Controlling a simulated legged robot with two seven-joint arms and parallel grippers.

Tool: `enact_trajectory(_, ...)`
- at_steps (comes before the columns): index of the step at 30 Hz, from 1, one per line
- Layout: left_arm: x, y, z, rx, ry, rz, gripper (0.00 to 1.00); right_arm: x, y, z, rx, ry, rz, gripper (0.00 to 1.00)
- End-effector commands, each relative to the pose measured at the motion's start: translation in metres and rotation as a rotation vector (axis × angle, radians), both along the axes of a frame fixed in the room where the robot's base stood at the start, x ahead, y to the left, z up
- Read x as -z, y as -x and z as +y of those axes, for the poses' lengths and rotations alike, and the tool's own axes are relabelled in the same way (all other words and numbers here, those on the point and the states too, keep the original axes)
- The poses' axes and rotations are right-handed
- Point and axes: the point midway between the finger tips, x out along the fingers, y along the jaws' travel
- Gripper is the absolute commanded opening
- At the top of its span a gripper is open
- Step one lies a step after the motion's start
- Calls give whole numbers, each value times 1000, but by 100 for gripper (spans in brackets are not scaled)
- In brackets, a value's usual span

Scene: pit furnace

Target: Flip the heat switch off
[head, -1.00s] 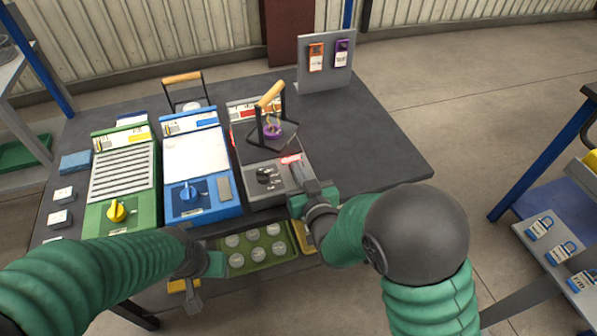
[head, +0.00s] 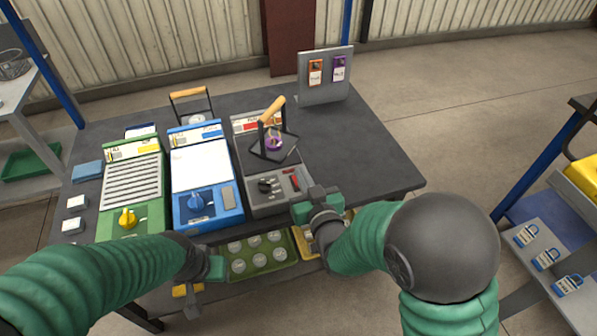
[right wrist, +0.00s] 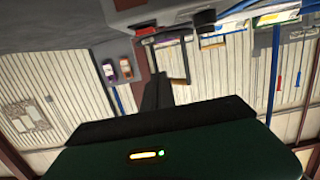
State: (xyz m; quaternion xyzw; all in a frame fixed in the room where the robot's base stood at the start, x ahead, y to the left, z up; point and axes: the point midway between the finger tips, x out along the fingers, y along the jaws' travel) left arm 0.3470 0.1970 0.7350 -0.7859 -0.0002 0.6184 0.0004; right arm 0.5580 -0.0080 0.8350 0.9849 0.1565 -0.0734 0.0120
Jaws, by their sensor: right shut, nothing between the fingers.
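The grey pit furnace unit (head: 262,203) stands on the dark table, with a black knob (head: 267,186) on its front panel. The red heat switch (head: 294,183) sits right of the knob and looks unlit. My right gripper (head: 301,196) is shut and empty at the front right corner of the unit, close to the switch; whether it touches is unclear. Its dark fingers show in the right wrist view (right wrist: 158,90). My left gripper (head: 192,302) hangs low by the table's front edge, away from the furnace; its jaw opening is unclear.
A wooden-handled frame (head: 272,112) with a purple item stands over the furnace. Blue (head: 220,210) and green (head: 148,218) units stand to its left. A green tray (head: 288,246) with round pieces lies below the front. The table's right side is clear.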

Motion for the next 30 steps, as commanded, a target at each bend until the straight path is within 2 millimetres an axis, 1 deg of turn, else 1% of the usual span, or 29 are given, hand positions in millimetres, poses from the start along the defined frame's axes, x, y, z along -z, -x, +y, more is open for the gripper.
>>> enact_trajectory(1, -4, 0, 0, 0, 0, 1, 41, -6, 11, -4, 0, 0, 1, 0)
enact_trajectory(4, -8, 0, 0, 0, 0, 1, 41, -14, 32, -11, 0, 0, 0, 0)
enact_trajectory(6, -30, 0, 0, 0, 0, 1, 41, -23, 40, -13, 1, 3, 6, 0)
enact_trajectory(9, -42, 0, 0, 0, 0, -1, 41, -24, 48, -16, 1, 2, 3, 0)
enact_trajectory(14, -46, 0, 0, 0, 0, 0, 41, -21, 53, -18, 1, 1, 1, 0)
enact_trajectory(27, -44, 0, 0, 0, 0, 1, 41, -20, 53, -18, 2, 1, 2, 0)
enact_trajectory(29, -44, 0, 0, 0, 0, 1, 41, -17, 52, -22, 9, 6, 21, 0)
enact_trajectory(30, -44, 0, 0, 0, 0, 1, 41, -13, 51, -27, 20, 13, 54, 0)
